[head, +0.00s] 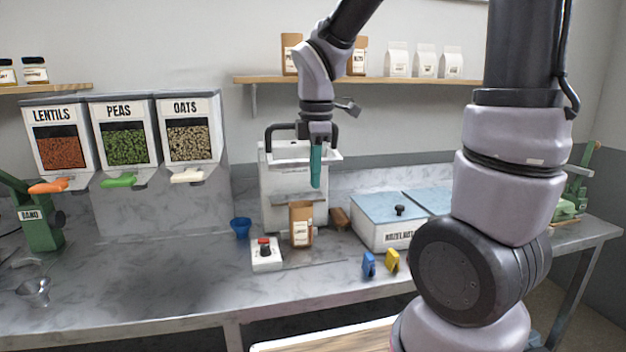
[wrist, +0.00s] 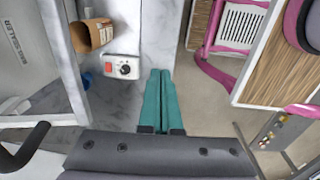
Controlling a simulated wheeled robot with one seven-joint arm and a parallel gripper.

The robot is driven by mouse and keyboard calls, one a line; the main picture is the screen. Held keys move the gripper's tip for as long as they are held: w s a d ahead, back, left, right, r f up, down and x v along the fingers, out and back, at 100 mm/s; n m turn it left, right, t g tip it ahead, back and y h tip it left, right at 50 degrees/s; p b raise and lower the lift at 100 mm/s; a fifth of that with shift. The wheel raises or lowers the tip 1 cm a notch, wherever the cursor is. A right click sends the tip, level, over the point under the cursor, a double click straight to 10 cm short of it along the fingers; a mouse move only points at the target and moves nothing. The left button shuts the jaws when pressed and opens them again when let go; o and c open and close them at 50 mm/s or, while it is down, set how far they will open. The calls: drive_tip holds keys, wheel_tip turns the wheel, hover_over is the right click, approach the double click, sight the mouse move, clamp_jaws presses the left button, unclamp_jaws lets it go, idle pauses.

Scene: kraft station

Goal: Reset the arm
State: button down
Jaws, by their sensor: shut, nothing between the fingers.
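My gripper (head: 316,165) hangs from my raised arm above the counter, in front of the white bag sealer (head: 280,190). Its teal fingers point down and are shut with nothing between them. They also show shut in the wrist view (wrist: 159,100). A brown kraft bag (head: 301,226) stands upright on the counter below my gripper, apart from it. The bag's open top shows in the wrist view (wrist: 92,36).
A control box (head: 265,254) with a red switch sits at the counter's front. Blue (head: 369,264) and yellow (head: 392,260) clips, a blue cup (head: 241,228) and a lidded bin (head: 385,238) stand nearby. Lentil, pea and oat dispensers (head: 127,140) are at left. Counter at front left is mostly clear.

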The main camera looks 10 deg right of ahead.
drive_tip(key=shift+r, duration=0.1)
drive_tip(key=s+d+r+m+t+y, duration=0.1)
drive_tip(key=s+d+r+m+t, duration=0.2)
drive_tip(key=r+m, duration=0.3)
drive_tip(key=s+d+r+m+t+y, duration=0.1)
drive_tip(key=s+d+r+m+t, duration=0.2)
drive_tip(key=m, duration=1.3)
wheel_tip(320, 180, up, 4)
drive_tip(key=shift+s+d+f, duration=0.15)
drive_tip(key=shift+s+d, duration=1.1)
